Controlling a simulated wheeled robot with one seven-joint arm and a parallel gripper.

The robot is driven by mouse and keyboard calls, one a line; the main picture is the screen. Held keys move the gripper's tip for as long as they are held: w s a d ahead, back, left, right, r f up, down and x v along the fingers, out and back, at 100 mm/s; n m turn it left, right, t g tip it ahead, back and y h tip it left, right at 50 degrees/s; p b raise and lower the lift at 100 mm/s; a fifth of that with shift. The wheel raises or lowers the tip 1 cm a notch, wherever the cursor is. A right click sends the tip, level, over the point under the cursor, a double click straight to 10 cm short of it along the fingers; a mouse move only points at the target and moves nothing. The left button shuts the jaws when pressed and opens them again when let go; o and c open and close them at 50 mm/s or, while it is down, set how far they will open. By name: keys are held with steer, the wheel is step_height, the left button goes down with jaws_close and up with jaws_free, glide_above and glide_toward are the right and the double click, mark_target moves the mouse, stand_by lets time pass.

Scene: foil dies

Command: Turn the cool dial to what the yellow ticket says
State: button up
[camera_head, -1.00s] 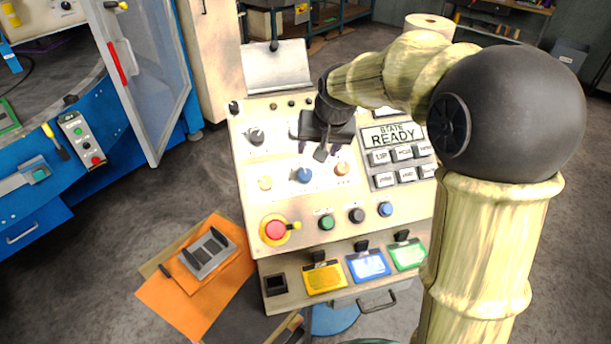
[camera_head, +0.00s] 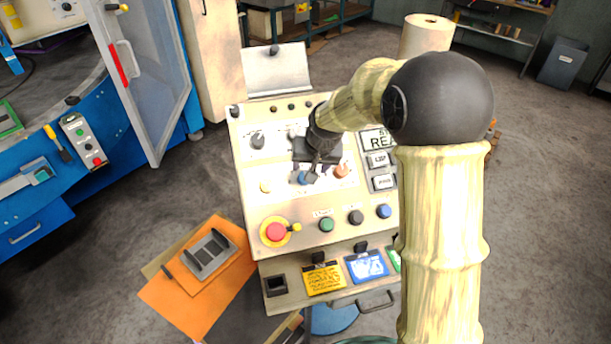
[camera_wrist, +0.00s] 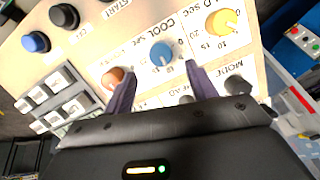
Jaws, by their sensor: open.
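The cool dial (camera_wrist: 161,54) is a blue knob under the printed word COOL, seen upside down in the wrist view. It also shows in the head view (camera_head: 303,178), partly hidden by my gripper. My gripper (camera_wrist: 162,69) is open, with one dark finger to each side of the blue knob's near edge and nothing held. In the head view my gripper (camera_head: 312,173) is over the middle row of knobs; I cannot tell if it touches the dial. The yellow ticket (camera_head: 324,279) hangs at the panel's lower front; its writing is too small to read.
An orange knob (camera_wrist: 113,78) and a yellow knob (camera_wrist: 222,22) flank the cool dial. A black MODE knob (camera_wrist: 238,85) sits close to the right finger. A red stop button (camera_head: 276,232), a blue ticket (camera_head: 368,266) and a green ticket lie lower on the console.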

steer(key=p+x, duration=0.2)
steer(key=x, duration=0.7)
steer(key=c, duration=1)
